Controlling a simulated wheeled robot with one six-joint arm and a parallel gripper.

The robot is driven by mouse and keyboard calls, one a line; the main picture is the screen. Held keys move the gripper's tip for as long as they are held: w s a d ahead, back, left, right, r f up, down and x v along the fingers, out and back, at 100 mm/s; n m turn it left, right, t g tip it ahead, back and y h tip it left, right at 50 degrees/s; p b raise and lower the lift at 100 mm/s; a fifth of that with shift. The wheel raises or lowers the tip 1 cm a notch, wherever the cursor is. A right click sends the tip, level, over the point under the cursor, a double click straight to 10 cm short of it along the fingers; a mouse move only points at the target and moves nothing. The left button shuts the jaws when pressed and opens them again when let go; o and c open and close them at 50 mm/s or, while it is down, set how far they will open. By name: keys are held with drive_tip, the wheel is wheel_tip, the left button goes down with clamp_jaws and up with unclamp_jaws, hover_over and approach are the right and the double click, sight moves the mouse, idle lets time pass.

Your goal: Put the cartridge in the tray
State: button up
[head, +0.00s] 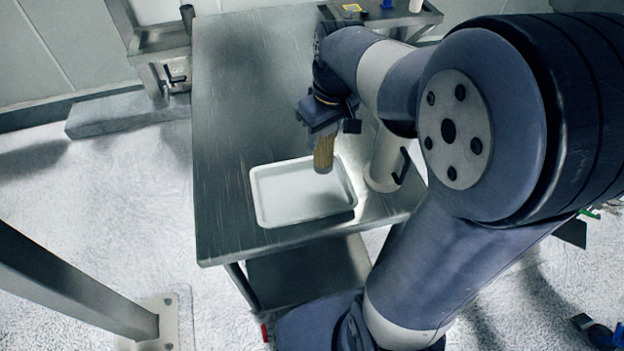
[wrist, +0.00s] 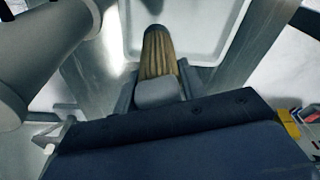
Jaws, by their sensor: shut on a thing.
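The cartridge (head: 324,153) is a tan, ribbed cylinder. My gripper (head: 322,130) is shut on it and holds it pointing down, above the far right part of the tray. The white tray (head: 285,212) is shallow, has a raised rim and looks empty; it lies on the metal table. In the wrist view the cartridge (wrist: 160,55) sticks out from my gripper (wrist: 157,92) toward the tray (wrist: 205,48). Whether the cartridge touches the tray floor is hard to tell. The finger ends are partly hidden.
A white jug-like container (head: 386,165) with a dark handle stands on the metal table (head: 232,110) close to the tray's right. The table's far left area is clear. Small items, one with a yellow label (head: 352,8), lie at the back. A metal post (head: 75,285) stands at the lower left.

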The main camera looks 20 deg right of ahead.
sight(323, 160)
wheel_tip(323, 160, down, 8)
drive_tip(key=shift+f, duration=0.15)
drive_tip(key=shift+f, duration=0.1)
drive_tip(key=o, duration=1.1)
drive_tip(key=r, duration=0.4)
drive_tip(key=s+r, duration=0.1)
drive_tip(key=r, duration=0.7)
drive_tip(key=shift+s+d, duration=0.35)
